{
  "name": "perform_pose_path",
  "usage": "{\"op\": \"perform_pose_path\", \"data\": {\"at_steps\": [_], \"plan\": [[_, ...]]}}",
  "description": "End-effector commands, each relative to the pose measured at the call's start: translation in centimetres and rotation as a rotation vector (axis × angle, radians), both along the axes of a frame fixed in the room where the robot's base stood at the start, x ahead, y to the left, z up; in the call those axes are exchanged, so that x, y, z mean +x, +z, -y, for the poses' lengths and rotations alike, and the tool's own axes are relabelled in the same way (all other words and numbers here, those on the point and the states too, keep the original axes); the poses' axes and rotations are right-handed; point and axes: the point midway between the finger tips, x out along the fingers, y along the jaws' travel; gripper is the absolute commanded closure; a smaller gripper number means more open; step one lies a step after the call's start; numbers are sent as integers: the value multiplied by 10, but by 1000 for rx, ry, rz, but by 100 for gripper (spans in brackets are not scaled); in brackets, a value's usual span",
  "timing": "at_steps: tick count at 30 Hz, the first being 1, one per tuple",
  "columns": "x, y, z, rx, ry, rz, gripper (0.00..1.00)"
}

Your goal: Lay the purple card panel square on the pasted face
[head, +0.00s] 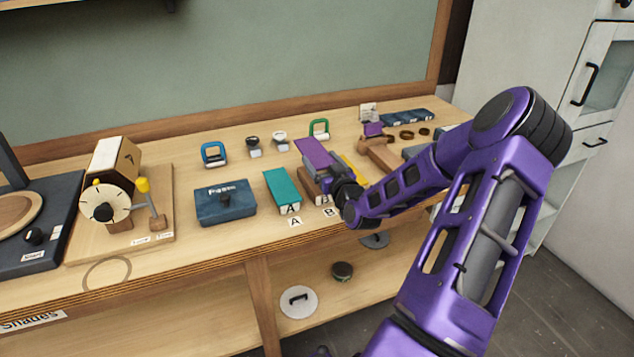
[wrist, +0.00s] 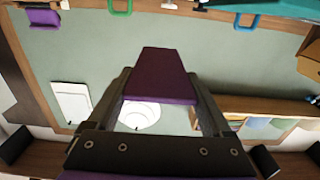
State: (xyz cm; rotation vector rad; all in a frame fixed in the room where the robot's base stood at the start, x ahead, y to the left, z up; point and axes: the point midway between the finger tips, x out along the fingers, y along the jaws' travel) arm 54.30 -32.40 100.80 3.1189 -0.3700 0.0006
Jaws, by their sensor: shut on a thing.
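The purple card panel (head: 313,151) is held in my gripper (head: 337,183), tilted and raised above the bench. In the wrist view the panel (wrist: 162,72) stands out between the two fingers of my gripper (wrist: 160,90). A brown block (head: 309,187) lies below and partly behind the panel and gripper, near the label B (head: 329,212). I cannot see paste on its face. A block covered by a teal panel (head: 282,187) lies just left of it, by the label A (head: 295,222).
A dark blue paste box (head: 225,204) stands left of the teal panel. Blue (head: 214,154) and green (head: 319,129) handled pieces stand behind. A yellow strip (head: 354,168) and wooden tool (head: 382,154) lie close right of my gripper. A dial device (head: 110,204) is at left.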

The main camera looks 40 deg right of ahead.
Motion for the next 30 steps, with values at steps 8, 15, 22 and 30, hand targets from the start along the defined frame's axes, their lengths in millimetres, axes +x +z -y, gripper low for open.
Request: {"op": "perform_pose_path", "data": {"at_steps": [8, 15, 22, 30], "plan": [[0, -41, 0, 3, 0, 1, 70], [0, -63, 0, 4, 0, -1, 70], [0, -82, 0, 0, 0, 1, 70], [0, -85, 0, 0, 0, 1, 70]]}}
